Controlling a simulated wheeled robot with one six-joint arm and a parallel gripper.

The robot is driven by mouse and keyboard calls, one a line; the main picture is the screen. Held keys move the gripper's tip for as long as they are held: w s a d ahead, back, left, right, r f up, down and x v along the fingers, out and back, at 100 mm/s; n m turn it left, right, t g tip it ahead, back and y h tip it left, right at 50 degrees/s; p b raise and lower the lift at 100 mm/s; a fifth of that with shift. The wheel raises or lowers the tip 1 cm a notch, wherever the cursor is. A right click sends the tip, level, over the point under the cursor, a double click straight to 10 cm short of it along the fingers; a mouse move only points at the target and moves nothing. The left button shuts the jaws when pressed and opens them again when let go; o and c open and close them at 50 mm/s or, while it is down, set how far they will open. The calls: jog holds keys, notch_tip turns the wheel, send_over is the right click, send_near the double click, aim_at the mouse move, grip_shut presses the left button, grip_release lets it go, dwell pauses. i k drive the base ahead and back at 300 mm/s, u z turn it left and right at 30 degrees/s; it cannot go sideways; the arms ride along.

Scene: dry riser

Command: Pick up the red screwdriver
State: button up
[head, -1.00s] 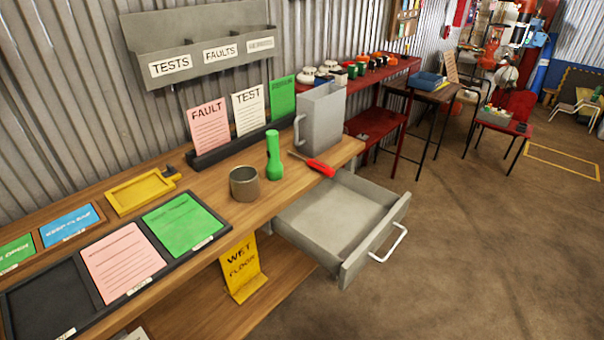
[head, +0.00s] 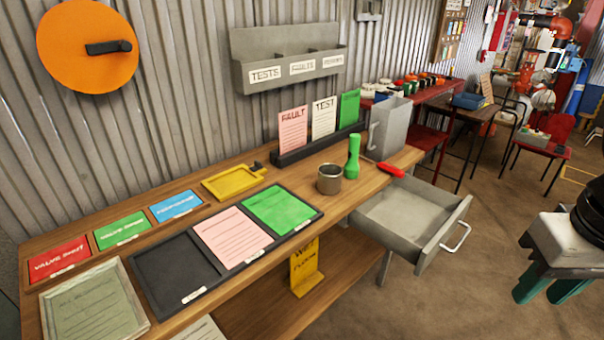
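The red screwdriver (head: 391,170) lies on the wooden bench near its right end, just above the open drawer. Its thin shaft points left, toward the green torch (head: 352,157). My gripper (head: 549,288) is at the lower right, well to the right of the bench and the drawer. Its two teal fingers point down and stand apart, with nothing seen between them. It is far from the screwdriver.
The open grey drawer (head: 440,245) juts out below the screwdriver. A metal cup (head: 329,179) and a grey jug-like container (head: 391,126) stand near it. A dark tray with cards (head: 171,268) covers the bench front. Floor between drawer and gripper is clear.

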aim_at(394, 171)
jog(key=u, duration=0.35)
jog(key=i, duration=1)
